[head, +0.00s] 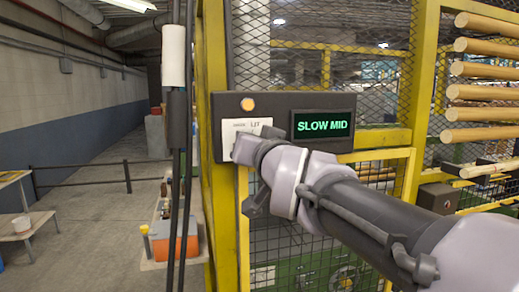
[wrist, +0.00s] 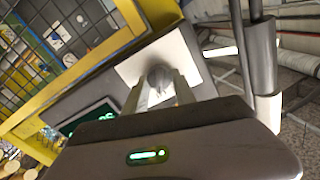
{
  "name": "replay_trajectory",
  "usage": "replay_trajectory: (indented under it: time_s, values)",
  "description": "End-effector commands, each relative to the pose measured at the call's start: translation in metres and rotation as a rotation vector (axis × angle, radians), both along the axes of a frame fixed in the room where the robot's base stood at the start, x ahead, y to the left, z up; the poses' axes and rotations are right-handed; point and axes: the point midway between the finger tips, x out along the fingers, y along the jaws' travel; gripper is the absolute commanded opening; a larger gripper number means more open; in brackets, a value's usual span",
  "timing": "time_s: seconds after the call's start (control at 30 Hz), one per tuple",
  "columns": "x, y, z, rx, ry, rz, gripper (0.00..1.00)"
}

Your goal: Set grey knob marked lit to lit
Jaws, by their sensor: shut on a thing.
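A grey knob (wrist: 159,74) sits on a white plate (wrist: 200,75) in the wrist view. My gripper (wrist: 160,85) is shut on it, with one finger on each side. In the head view the white plate (head: 229,131) is at the left of a dark control panel (head: 281,101). Its right-hand label reads LIT; the left-hand label is too small to read. My gripper (head: 252,146) covers the knob in the head view, so the knob's pointing direction cannot be told. An orange lamp (head: 247,104) sits above the plate.
A display (head: 323,125) on the panel reads SLOW MID in green. Yellow posts (head: 219,60) and wire mesh surround the panel. Dark vertical pipes (head: 179,180) run close to its left. Wooden rods (head: 485,70) are stacked at the right. The aisle floor lies open at the left.

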Motion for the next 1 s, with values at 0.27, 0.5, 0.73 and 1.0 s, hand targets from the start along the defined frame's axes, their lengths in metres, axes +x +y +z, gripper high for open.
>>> replay_trajectory:
  time_s: [0.27, 0.5, 0.73, 1.0]
  values:
    - [0.0001, 0.0000, -0.0001, 0.020, 0.007, 0.000, 0.00]
    - [0.0001, -0.0001, 0.0001, 0.020, 0.006, 0.000, 0.00]
    - [0.0001, -0.0001, 0.0001, 0.019, 0.006, 0.000, 0.54]
    - [-0.0043, -0.0013, 0.0007, 0.019, 0.004, 0.000, 0.54]
